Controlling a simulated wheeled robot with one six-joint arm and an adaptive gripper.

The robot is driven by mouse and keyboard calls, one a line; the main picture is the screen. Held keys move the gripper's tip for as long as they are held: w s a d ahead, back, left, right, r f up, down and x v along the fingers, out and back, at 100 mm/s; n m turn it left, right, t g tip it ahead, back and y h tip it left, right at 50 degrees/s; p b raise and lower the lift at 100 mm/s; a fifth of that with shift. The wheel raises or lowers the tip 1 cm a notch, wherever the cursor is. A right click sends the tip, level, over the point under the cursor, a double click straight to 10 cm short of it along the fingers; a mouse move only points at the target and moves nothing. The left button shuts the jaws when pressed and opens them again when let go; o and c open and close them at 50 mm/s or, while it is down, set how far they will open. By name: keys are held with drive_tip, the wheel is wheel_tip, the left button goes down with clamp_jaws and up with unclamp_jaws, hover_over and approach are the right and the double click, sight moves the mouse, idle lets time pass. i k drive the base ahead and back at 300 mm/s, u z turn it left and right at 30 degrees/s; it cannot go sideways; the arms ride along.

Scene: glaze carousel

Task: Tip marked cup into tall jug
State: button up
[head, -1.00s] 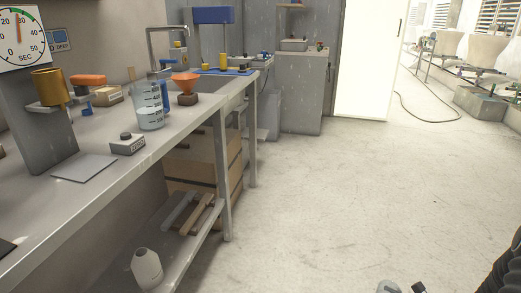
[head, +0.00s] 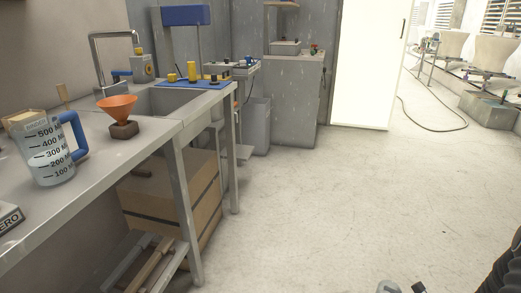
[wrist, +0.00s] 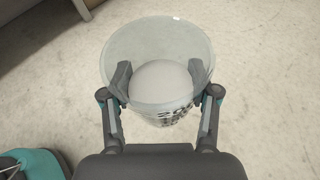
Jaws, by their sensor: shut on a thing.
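My gripper (wrist: 159,84) is shut on the marked cup (wrist: 150,38), a clear cup with dark printed numbers on its side. The wrist view looks down into its open mouth. A pale round surface shows inside; I cannot tell whether it is liquid or the cup's floor. The floor of the room lies behind the cup. In the head view, a clear jug (head: 46,158) with a blue handle and marks from 100 to 500 stands upright on the bench at the left. It is the only jug I see, and my gripper is apart from it.
On the bench (head: 115,158) are an orange funnel (head: 117,106) on a brown block and a box marked ZERO (head: 8,217), cut off at the left. A sink (head: 170,100) lies beyond. A cardboard box (head: 172,205) is under the bench.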

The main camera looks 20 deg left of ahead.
sight(41, 141)
drive_tip(key=i, duration=0.5)
drive_tip(key=u, duration=3.1)
drive_tip(key=i, duration=0.35)
